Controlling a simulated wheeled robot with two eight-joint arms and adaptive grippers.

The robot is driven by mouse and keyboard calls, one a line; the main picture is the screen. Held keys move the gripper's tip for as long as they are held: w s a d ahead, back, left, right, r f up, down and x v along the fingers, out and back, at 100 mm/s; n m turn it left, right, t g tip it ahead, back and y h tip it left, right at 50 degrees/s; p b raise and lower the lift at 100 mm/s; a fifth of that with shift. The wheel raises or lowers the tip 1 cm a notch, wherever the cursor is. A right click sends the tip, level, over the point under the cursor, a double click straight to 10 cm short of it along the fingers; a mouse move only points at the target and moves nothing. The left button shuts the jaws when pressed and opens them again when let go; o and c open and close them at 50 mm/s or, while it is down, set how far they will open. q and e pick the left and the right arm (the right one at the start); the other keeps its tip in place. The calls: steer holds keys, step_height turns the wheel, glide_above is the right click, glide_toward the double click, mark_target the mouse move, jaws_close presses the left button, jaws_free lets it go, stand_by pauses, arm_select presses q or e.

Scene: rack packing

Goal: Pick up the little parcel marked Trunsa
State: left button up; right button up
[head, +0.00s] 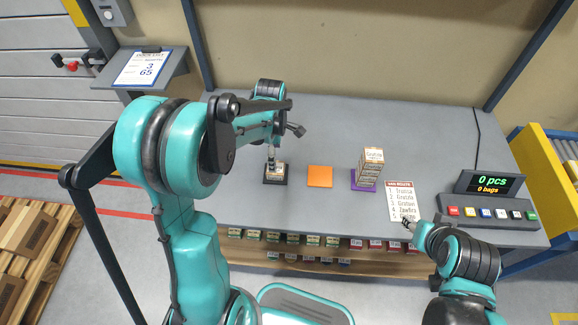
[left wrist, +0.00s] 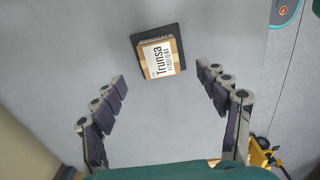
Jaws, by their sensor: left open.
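The little parcel marked Trunsa (left wrist: 162,60), a tan box with a white label, sits on a black square pad (left wrist: 137,40) on the table. In the head view, the parcel (head: 276,173) and black pad (head: 283,183) are partly covered by my left gripper (head: 271,158). In the left wrist view my left gripper (left wrist: 161,78) is open and empty, with its fingers spread to either side and the parcel ahead, between their lines and apart from both. My right gripper (head: 408,224) is by the lower edge of a printed list; its jaws are too small to read.
An orange pad (head: 320,176) lies bare right of the parcel. Further right are the list sheet (head: 402,199) and a button console (head: 488,212). Small packs line a shelf under the table's front edge.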

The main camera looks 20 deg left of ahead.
arm_select(q)
step_height(320, 180, down, 3)
steer(key=shift+b, duration=0.55)
step_height(320, 180, down, 5)
steer(key=shift+r+b, duration=0.1)
steer(key=shift+b, duration=1.05)
steer(key=shift+r, duration=0.1)
steer(key=c, duration=1.3)
